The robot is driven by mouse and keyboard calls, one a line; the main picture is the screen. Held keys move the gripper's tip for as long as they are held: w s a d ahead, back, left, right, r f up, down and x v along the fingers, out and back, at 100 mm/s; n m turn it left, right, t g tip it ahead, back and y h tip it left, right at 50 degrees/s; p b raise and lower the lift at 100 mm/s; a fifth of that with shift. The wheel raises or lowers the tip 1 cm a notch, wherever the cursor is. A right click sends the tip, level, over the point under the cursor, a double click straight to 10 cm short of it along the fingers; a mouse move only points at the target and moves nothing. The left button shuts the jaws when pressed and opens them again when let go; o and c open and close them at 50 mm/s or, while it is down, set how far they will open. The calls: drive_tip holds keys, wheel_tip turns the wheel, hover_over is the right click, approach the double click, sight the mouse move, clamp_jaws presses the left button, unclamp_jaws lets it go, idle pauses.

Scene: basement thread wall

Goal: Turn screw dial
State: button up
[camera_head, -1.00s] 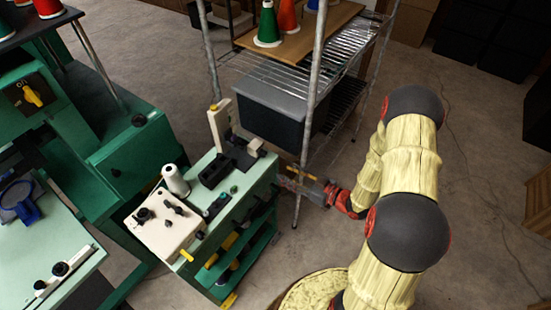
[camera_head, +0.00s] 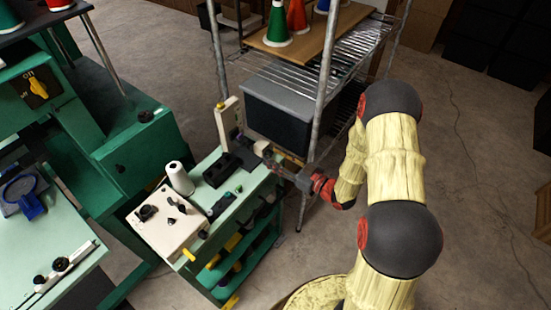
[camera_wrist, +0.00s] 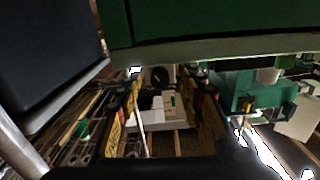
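I cannot tell which part is the screw dial. Black knobs (camera_head: 149,212) sit on a white box on the green cart's top. More small dark knobs (camera_head: 60,264) sit on a white strip at the lower left. My gripper (camera_head: 270,157) reaches from the right to the cart's far right corner, by a pale block and black fixture (camera_head: 220,170). In the wrist view, its two striped fingers (camera_wrist: 168,112) stand apart. A white part and a dark round part (camera_wrist: 158,76) show between and beyond them. Contact cannot be judged.
A wire shelf (camera_head: 350,60) with a grey-lidded dark bin (camera_head: 290,110) stands right behind the cart. A white thread cone (camera_head: 180,178) stands on the cart. A green machine (camera_head: 130,160) is on the left. Open floor lies to the right.

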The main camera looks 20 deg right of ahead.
drive_tip(key=shift+c, duration=1.4)
clamp_jaws()
